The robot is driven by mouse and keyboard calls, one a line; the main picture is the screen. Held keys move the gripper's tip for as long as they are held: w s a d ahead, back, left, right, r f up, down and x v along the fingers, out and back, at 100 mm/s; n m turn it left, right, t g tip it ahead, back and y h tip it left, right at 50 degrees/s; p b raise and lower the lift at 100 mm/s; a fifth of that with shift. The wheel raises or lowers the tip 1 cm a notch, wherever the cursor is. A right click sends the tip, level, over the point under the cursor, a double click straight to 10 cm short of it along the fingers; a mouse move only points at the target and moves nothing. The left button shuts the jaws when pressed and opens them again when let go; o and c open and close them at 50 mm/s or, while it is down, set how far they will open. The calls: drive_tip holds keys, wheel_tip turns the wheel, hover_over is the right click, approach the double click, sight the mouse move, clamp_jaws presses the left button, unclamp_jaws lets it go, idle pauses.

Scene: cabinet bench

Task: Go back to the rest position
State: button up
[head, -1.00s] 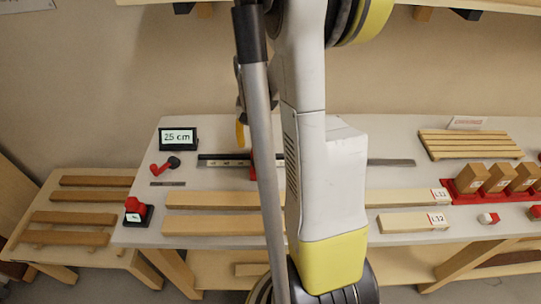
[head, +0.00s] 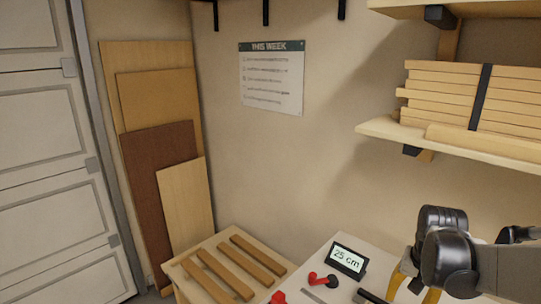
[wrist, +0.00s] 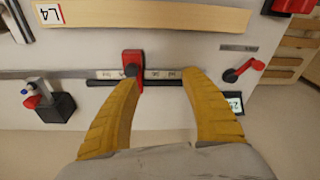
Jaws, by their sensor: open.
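My gripper (wrist: 163,78) is open in the wrist view, its two yellow fingers spread with nothing between them. A red stop block (wrist: 132,66) on a dark measuring rail (wrist: 100,82) shows just beyond the left fingertip; I cannot tell whether they touch. In the head view my gripper (head: 413,284) is at the lower right, partly cut off by the frame, near the display (head: 347,260) reading "25 cm". The display also shows in the wrist view (wrist: 235,101), partly hidden by the right finger.
A board marked L4 (wrist: 150,14) and a red-and-black device (wrist: 50,103) are on the bench. A side table (head: 222,246) holds wooden slats. A shelf (head: 385,130) with stacked boards overhangs the right. Panels (head: 160,150) lean on the wall.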

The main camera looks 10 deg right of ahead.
drive_tip(key=s+a+n+t+b, duration=0.2)
drive_tip(key=s+a+n+b, duration=0.1)
drive_tip(key=a, duration=0.7)
drive_tip(key=s+a+n+t+b, duration=0.3)
drive_tip(key=a+n, duration=0.1)
drive_tip(key=a, duration=0.6)
drive_tip(key=shift+s+a+r+n+t+y, duration=0.3)
drive_tip(key=shift+s+a+r+n+y, duration=0.05)
drive_tip(key=shift+s+r+n+y, duration=0.05)
